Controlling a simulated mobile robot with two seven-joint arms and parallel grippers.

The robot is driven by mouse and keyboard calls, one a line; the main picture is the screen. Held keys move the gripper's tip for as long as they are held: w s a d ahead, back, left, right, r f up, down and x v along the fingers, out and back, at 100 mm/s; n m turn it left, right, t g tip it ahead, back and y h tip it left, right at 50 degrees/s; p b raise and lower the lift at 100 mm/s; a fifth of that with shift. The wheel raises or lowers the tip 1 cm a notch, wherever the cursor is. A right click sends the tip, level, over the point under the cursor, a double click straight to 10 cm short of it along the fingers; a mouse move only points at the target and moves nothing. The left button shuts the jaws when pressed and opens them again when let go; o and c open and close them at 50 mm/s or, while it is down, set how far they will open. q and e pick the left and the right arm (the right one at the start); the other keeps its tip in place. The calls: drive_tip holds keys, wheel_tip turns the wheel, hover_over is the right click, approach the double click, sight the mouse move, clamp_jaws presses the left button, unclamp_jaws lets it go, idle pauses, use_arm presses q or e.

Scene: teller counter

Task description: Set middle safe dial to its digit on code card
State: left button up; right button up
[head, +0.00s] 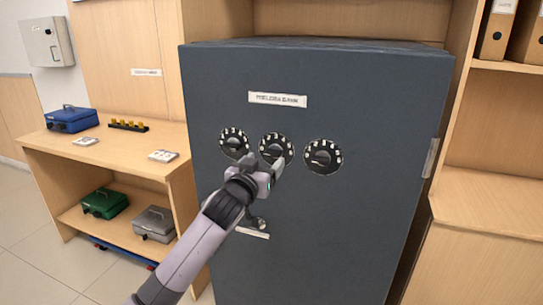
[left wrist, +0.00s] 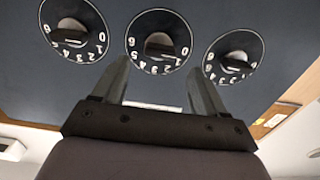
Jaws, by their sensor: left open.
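The dark safe (head: 330,230) has three black dials with white digits in a row. The middle dial (head: 276,147) is partly covered from below by my left gripper (head: 264,165). In the left wrist view, the middle dial (left wrist: 158,42) appears upside down, its grey knob between and beyond the tips of my left gripper (left wrist: 161,73). The jaws are open, with nothing between them; contact with the knob is not visible. The left dial (head: 234,143) and right dial (head: 323,157) flank it. No code card can be made out for certain. My right gripper is out of view.
A handle (head: 258,223) and a pale label (head: 252,233) are below the dials, beside my forearm. The wooden counter (head: 118,165) at left bears a blue cash box (head: 71,120) and small white items. Shelving stands right of the safe.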

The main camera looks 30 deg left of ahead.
sight(272, 154)
use_arm(q)
drive_tip(key=shift+x, duration=2.65)
drive_tip(key=c, duration=1.1)
